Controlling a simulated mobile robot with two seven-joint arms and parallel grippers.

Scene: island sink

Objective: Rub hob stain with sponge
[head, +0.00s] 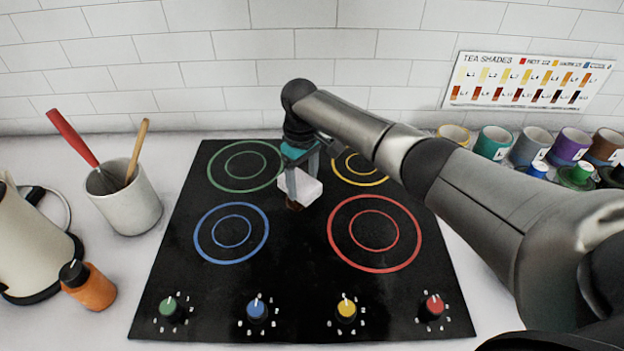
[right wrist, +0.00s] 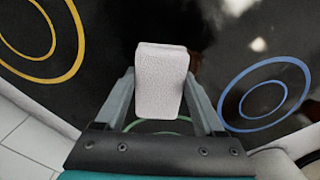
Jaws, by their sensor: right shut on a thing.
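The hob (head: 290,285) is a black glass panel with green, blue, yellow and red ring zones. My right gripper (head: 299,178) is over its middle, between the rings, and is shut on a white sponge (head: 307,190). The sponge also shows between the two fingers in the right wrist view (right wrist: 160,82). A small brown stain (head: 294,206) shows at the sponge's lower edge; the rest of it is hidden. I cannot tell whether the sponge touches the glass. My left gripper is not in view.
A white utensil pot (head: 132,208), an orange bottle (head: 92,290) and a kettle (head: 30,245) stand left of the hob. Several coloured cups (head: 530,148) line the back right. Knobs (head: 346,310) run along the hob's front. The tiled wall is close behind.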

